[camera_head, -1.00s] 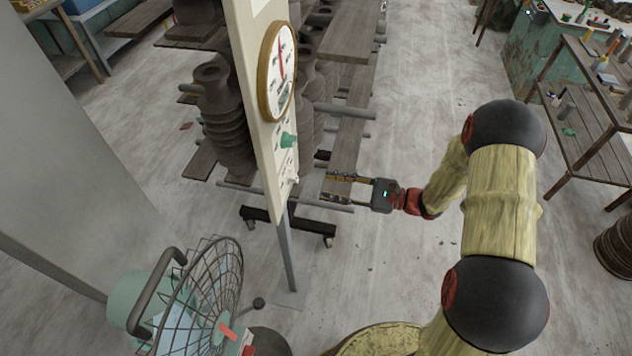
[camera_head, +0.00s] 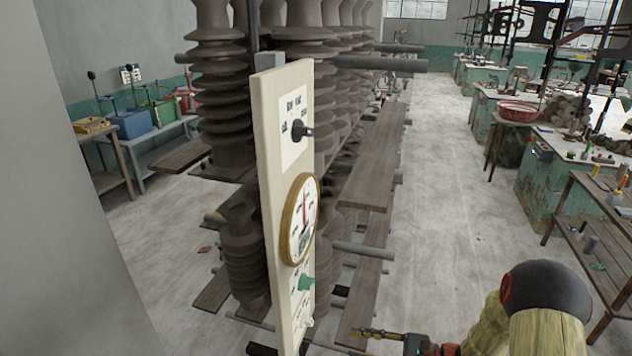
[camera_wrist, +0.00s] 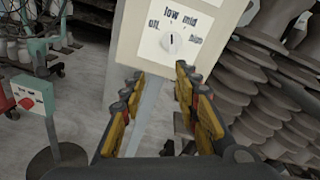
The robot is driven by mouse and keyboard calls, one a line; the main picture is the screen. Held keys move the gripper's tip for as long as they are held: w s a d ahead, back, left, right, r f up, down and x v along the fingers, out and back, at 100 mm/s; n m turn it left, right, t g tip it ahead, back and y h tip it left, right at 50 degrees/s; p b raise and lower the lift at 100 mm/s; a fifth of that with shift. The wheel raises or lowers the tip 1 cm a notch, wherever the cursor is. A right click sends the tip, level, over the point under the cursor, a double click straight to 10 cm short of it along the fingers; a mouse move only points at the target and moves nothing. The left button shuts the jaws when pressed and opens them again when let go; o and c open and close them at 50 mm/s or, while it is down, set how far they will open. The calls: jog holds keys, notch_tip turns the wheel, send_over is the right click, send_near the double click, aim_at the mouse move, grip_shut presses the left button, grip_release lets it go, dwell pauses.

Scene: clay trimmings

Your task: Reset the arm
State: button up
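My gripper (camera_head: 372,333) shows at the bottom of the head view, right of the pale control panel (camera_head: 272,200), pointing left. In the wrist view my gripper (camera_wrist: 158,78) has its two yellow-padded fingers spread apart with nothing between them. Beyond the fingertips is a cream panel face with a white knob (camera_wrist: 171,42) marked off, low, mid and high. The fingers look apart from the knob. My arm is partly cut off at the lower right of the head view.
The panel also bears a round gauge (camera_head: 299,220), a dark switch (camera_head: 301,131) and a green knob (camera_head: 305,283). Racks of stacked ribbed clay pieces (camera_head: 218,90) stand behind it. Clear floor (camera_head: 440,200) runs between the racks and the right workbenches (camera_head: 560,190).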

jog(key=s+f+n+g+h, duration=0.3)
jog(key=s+n+g+h, duration=0.3)
jog(key=s, duration=0.7)
jog(key=s+d+r+n+g+h+b, duration=0.1)
jog(key=s+d+r+n+h+b, duration=0.1)
jog(key=s+d+r+n+h, duration=0.45)
jog(key=s+r+n+t+h+b, duration=0.1)
jog(key=r+n+t+h, duration=0.1)
jog(key=r, duration=0.5)
jog(key=s+a+r+n+t+h+b, duration=0.1)
jog(key=s+r+n+t+h, duration=0.1)
jog(key=r+t, duration=0.3)
notch_tip(320, 180, up, 3)
jog(key=shift+a+f+n+b, duration=0.1)
jog(key=shift+a+n+b, duration=0.1)
jog(key=shift+n+b, duration=0.25)
jog(key=shift+s, duration=0.1)
